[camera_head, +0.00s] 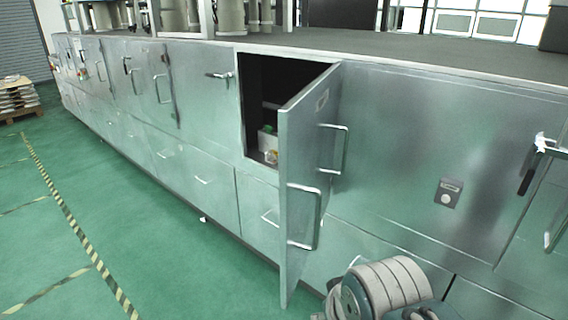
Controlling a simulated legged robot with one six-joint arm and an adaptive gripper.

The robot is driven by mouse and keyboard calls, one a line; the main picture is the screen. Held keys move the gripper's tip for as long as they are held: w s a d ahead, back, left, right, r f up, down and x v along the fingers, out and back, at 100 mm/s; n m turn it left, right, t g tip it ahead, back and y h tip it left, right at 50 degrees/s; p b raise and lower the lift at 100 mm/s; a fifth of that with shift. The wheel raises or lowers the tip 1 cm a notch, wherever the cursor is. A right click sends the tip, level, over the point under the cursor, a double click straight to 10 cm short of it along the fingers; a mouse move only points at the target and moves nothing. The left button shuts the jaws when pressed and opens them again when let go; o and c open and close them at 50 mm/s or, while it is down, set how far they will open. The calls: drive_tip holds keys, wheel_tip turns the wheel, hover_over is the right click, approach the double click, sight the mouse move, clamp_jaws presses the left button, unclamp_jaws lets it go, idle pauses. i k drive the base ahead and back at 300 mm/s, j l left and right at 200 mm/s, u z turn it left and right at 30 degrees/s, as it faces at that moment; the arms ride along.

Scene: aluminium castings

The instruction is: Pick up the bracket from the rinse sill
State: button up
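I cannot make out the bracket for certain. An open compartment (262,85) in the long metal cabinet has a dark inside, and its lower edge may be the rinse sill. A small pale object (271,156) lies near that edge, close to the door; it is too small to identify. Behind it is a pale block (266,141) with something green on top. The open door (305,160) hides the right part of the compartment. Part of my arm shows at the bottom right; my gripper is not in view.
The door swings out towards me, with two bar handles (303,218) sticking out. The metal cabinet (420,150) runs across the view with a dark worktop (400,55). Green floor (120,220) with striped tape is clear at left. A loaded pallet (18,113) stands far left.

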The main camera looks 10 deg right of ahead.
sight(270, 157)
drive_tip(key=k+j+z, duration=0.3)
drive_tip(key=j, duration=0.2)
drive_tip(key=i+j+z, duration=0.1)
drive_tip(key=i+j, duration=0.15)
drive_tip(key=i, duration=0.15)
drive_tip(key=i+j+z, duration=0.15)
drive_tip(key=i+j, duration=0.15)
drive_tip(key=i+j+z, duration=0.1)
drive_tip(key=i+j, duration=0.25)
drive_tip(key=i+j+z, duration=0.15)
drive_tip(key=i+j, duration=0.25)
drive_tip(key=i+j+z, duration=0.1)
drive_tip(key=i+j, duration=0.25)
drive_tip(key=i+j+z, duration=0.15)
drive_tip(key=i+j, duration=0.2)
drive_tip(key=j, duration=0.15)
drive_tip(key=i+j+z, duration=0.1)
drive_tip(key=i+j, duration=0.15)
drive_tip(key=j, duration=0.2)
drive_tip(key=i+j+z, duration=0.15)
drive_tip(key=i+j, duration=0.15)
drive_tip(key=j, duration=0.2)
